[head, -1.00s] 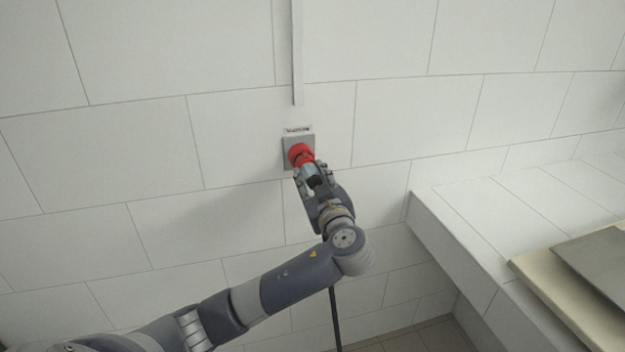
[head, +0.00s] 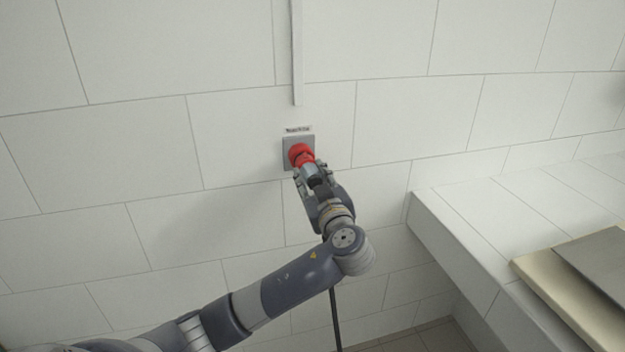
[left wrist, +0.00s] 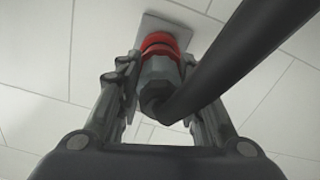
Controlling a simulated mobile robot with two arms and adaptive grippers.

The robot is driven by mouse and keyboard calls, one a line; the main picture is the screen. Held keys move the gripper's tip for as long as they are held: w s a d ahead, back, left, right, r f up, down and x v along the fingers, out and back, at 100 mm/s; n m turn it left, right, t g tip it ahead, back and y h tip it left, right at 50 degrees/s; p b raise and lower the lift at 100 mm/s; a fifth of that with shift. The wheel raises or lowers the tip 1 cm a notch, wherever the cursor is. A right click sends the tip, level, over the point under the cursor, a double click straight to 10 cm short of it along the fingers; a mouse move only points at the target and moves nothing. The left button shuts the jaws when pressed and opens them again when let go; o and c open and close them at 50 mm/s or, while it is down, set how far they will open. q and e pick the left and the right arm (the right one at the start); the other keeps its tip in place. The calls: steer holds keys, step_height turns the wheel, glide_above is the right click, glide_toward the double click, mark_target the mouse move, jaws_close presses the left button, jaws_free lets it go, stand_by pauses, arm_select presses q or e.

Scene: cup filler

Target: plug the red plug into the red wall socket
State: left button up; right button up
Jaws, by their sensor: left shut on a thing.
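The red wall socket (head: 299,151) sits on a grey plate (head: 289,150) on the tiled wall, under a small label. The plug, with a grey body (head: 313,169) and a red front (left wrist: 157,49), is at the socket and in line with it. Its red front appears to meet the socket's red part, but I cannot tell how deep it sits. My left gripper (head: 310,180) is shut on the plug's grey body; in the left wrist view its fingers stand on both sides of the plug. A black cable runs from the plug's back. My right gripper is not in view.
A grey conduit (head: 297,60) runs down the wall above the socket. A white tiled ledge (head: 465,215) stands at the right, with a cream board and a grey slab (head: 600,262) on it. The wall around the socket is clear.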

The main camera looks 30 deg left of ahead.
arm_select(q)
steer(key=shift+w+a+b, duration=0.4)
steer(key=shift+b, duration=0.05)
stand_by(0.6)
steer(key=o, duration=1.2)
steer(key=shift+o, duration=0.2)
steer(key=shift+s+d+f, duration=0.1)
steer(key=shift+s+d, duration=0.25)
steer(key=shift+d, duration=0.15)
steer(key=v, duration=1.1)
steer(key=shift+a, duration=0.1)
